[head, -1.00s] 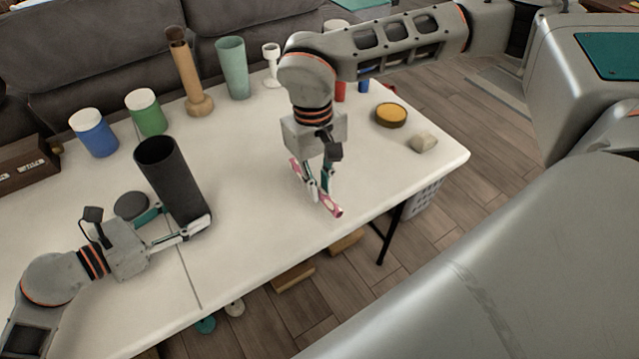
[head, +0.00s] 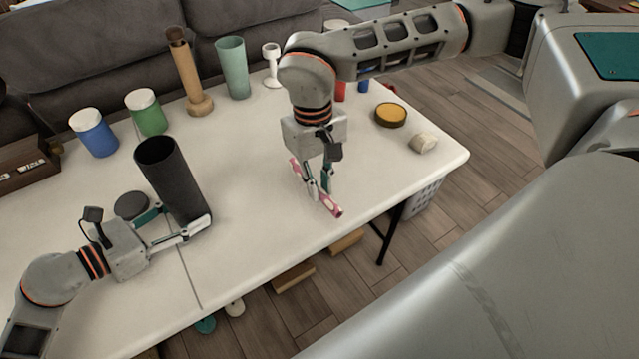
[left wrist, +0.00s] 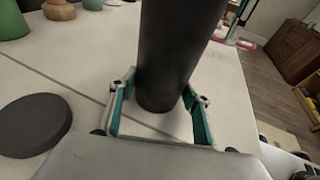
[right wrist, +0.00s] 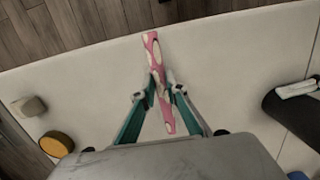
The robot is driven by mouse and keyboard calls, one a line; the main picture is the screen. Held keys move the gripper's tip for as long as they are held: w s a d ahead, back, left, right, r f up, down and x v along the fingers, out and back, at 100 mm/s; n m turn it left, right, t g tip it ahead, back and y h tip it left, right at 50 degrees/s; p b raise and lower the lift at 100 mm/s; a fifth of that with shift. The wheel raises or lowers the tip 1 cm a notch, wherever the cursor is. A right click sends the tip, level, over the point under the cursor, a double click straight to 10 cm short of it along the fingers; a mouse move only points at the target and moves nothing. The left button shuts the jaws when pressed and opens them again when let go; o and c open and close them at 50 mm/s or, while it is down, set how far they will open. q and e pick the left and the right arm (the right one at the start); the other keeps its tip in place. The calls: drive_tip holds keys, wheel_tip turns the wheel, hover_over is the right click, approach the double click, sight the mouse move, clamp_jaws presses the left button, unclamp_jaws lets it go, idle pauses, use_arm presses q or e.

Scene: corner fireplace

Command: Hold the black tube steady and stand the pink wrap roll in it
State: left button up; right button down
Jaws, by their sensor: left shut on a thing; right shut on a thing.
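The black tube (head: 172,180) stands upright on the white table, its open top facing up. It also shows in the left wrist view (left wrist: 172,50). My left gripper (head: 184,222) is shut on the tube near its base, one finger on each side. The pink wrap roll (head: 334,209), pink with pale patches, lies lengthwise in my right gripper (head: 320,192), low over the table's front part. In the right wrist view the roll (right wrist: 152,50) is between the fingertips (right wrist: 157,92), gripped around its middle. Whether it touches the table I cannot tell.
A dark round disc (head: 131,205) lies left of the tube. Blue (head: 94,133) and green (head: 147,113) cups, a wooden holder (head: 188,75) and a pale green cup (head: 232,68) stand behind. A yellow-topped tin (head: 391,115) and a stone (head: 423,143) lie right. The table between the grippers is clear.

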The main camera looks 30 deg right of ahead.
idle(0.3)
drive_tip(key=shift+w+a+r, duration=0.2)
drive_tip(key=shift+a, duration=0.2)
drive_tip(key=w+a+r+m+g+y, duration=0.1)
drive_tip(key=a+r+m+g, duration=0.1)
drive_tip(key=a+r, duration=0.45)
drive_tip(key=w+a+r+m+g+y, duration=0.1)
drive_tip(key=a+r+m+g, duration=0.15)
drive_tip(key=a, duration=0.75)
drive_tip(key=s+a+r+m+g+y, duration=0.1)
drive_tip(key=s+a+r+m+y, duration=0.2)
drive_tip(key=a+r, duration=0.45)
drive_tip(key=s+a+r+m+g+y, duration=0.1)
drive_tip(key=a+r+m+y, duration=0.2)
drive_tip(key=a+r+y, duration=0.4)
drive_tip(key=w+d+r+m+t+y, duration=0.3)
drive_tip(key=w+d+r+m+t, duration=0.1)
drive_tip(key=w, duration=0.3)
drive_tip(key=w+d+r+m+t+y, duration=0.3)
drive_tip(key=w+d+r+m+t, duration=0.1)
drive_tip(key=w, duration=0.3)
drive_tip(key=shift+r, duration=0.35)
drive_tip(key=shift+d+f, duration=0.15)
